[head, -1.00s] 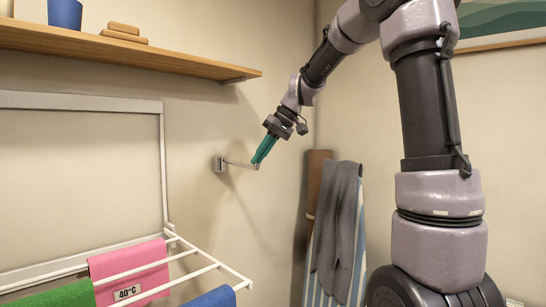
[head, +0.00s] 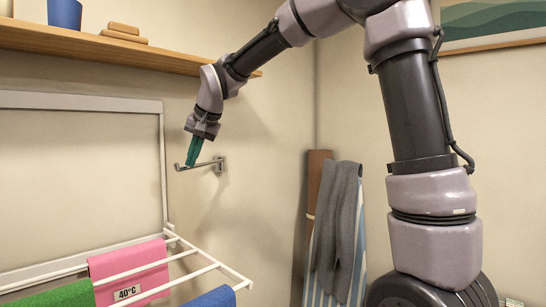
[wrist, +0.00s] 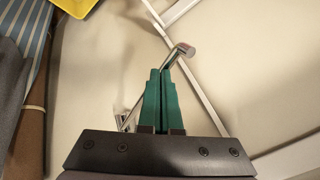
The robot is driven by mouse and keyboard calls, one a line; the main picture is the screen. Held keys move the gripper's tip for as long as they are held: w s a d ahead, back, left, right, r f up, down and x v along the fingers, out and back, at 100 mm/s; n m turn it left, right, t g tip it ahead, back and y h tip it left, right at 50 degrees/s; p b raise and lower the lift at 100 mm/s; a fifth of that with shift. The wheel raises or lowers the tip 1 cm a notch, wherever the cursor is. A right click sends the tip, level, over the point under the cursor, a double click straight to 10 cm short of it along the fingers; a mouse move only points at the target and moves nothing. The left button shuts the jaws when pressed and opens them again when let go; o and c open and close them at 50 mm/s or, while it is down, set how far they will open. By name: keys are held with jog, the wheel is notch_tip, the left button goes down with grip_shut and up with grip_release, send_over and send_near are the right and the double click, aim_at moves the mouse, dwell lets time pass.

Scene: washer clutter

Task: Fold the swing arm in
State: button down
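The swing arm (head: 181,167) is a short metal bar on a small wall bracket (head: 220,164). It points left from the bracket, towards the side of the drying rack. My gripper (head: 191,164) reaches down to the bar near its free end, with its green fingers close together. In the wrist view the bar's rounded tip (wrist: 185,50) sticks out past the fingertips (wrist: 166,72). The bar runs between the fingers and partly behind the left one, so the fingers appear shut on it.
A wall drying rack (head: 205,258) is folded out at lower left, with green, pink (head: 130,270) and blue cloths. A wooden shelf (head: 130,55) runs above. An ironing board with a grey cloth (head: 335,225) leans in the corner. The wall right of the bracket is clear.

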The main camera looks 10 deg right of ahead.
jog(key=w+a, duration=0.5)
jog(key=a, duration=0.3)
jog(key=shift+w+f, duration=0.25)
dwell(0.4)
